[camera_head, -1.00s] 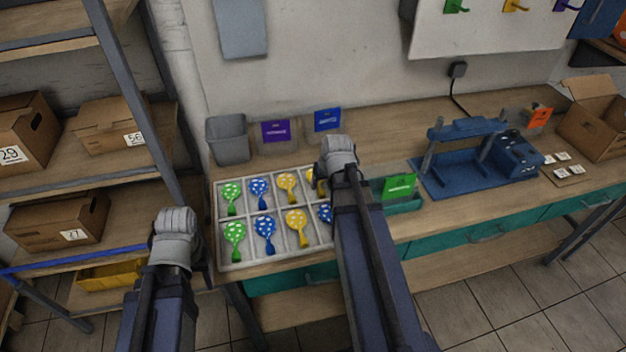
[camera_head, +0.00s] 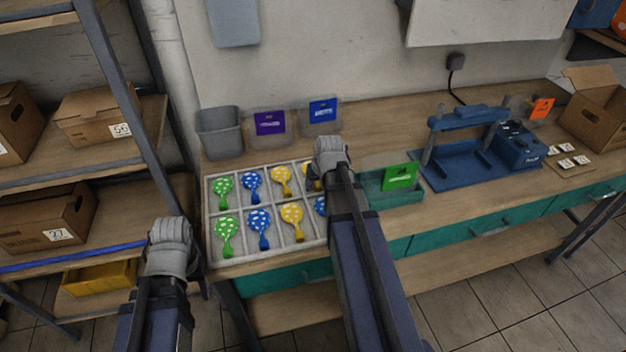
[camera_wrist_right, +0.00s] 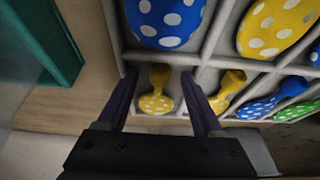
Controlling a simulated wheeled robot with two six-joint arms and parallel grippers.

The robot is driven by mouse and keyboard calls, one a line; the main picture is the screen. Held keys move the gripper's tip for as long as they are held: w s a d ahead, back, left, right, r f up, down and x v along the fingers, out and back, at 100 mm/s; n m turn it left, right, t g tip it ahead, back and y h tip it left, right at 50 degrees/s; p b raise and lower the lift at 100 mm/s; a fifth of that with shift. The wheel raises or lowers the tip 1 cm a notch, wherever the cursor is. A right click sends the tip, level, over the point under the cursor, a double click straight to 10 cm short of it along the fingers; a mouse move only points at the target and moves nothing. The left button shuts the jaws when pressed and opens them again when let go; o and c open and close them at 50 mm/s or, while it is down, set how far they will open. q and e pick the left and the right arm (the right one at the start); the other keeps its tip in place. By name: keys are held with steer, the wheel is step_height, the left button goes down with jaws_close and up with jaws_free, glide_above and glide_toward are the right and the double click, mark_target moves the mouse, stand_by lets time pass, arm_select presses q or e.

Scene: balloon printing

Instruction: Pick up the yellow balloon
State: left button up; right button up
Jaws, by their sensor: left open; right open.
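A white divided tray (camera_head: 213,254) holds spotted balloons. Yellow balloons lie in the back row (camera_head: 281,179) and the front row (camera_head: 292,220). Another yellow balloon (camera_head: 307,180) at the back right is mostly hidden by my right gripper (camera_head: 331,160). In the right wrist view, the right fingers (camera_wrist_right: 160,100) are open, one on each side of this small yellow balloon (camera_wrist_right: 156,103), which lies in its compartment; whether they touch it I cannot tell. My left gripper (camera_head: 170,245) is left of the tray, away from the balloons; its fingertips are hard to make out.
Green balloons (camera_head: 224,187) and blue balloons (camera_head: 252,183) fill other compartments. A grey bin (camera_head: 219,135) and clear bins with purple (camera_head: 270,123) and blue (camera_head: 322,110) cards stand behind the tray. A green-card bin (camera_head: 390,192) and blue press (camera_head: 465,165) are to the right.

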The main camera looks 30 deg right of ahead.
steer(key=shift+c, duration=0.3)
jaws_close()
stand_by(0.3)
steer(key=shift+r, duration=0.1)
step_height(320, 180, up, 10)
steer(key=p, duration=1)
steer(key=shift+f, duration=0.2)
